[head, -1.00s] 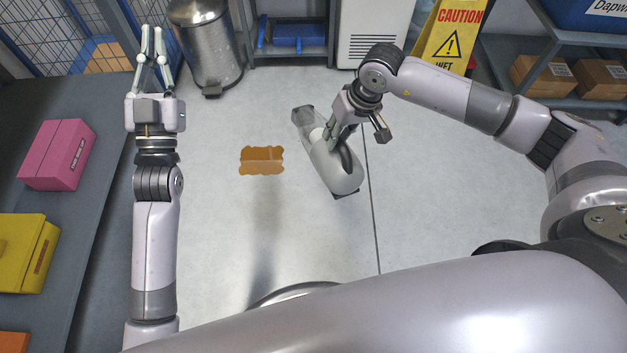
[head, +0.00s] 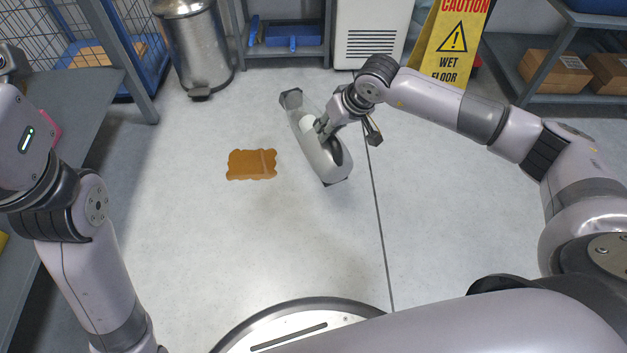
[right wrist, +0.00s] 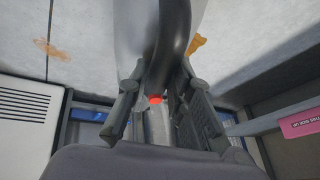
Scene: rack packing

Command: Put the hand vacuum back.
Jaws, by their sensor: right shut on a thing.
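The hand vacuum (head: 318,150) is grey and white with a dark nozzle end and a black handle. In the head view it hangs tilted over the floor, nozzle toward the upper left. My right gripper (head: 323,128) is shut on its handle. In the right wrist view the black handle (right wrist: 174,40) runs between the two fingers of my right gripper (right wrist: 152,92), with a red spot beside it. My left gripper (head: 10,62) is cut off by the left edge of the head view; its fingers are mostly hidden.
An orange-brown spill (head: 251,164) lies on the floor left of the vacuum. A yellow wet-floor sign (head: 448,42), a metal bin (head: 193,45) and a low shelf holding blue items (head: 291,36) stand behind. A rack with cardboard boxes (head: 556,72) is at right.

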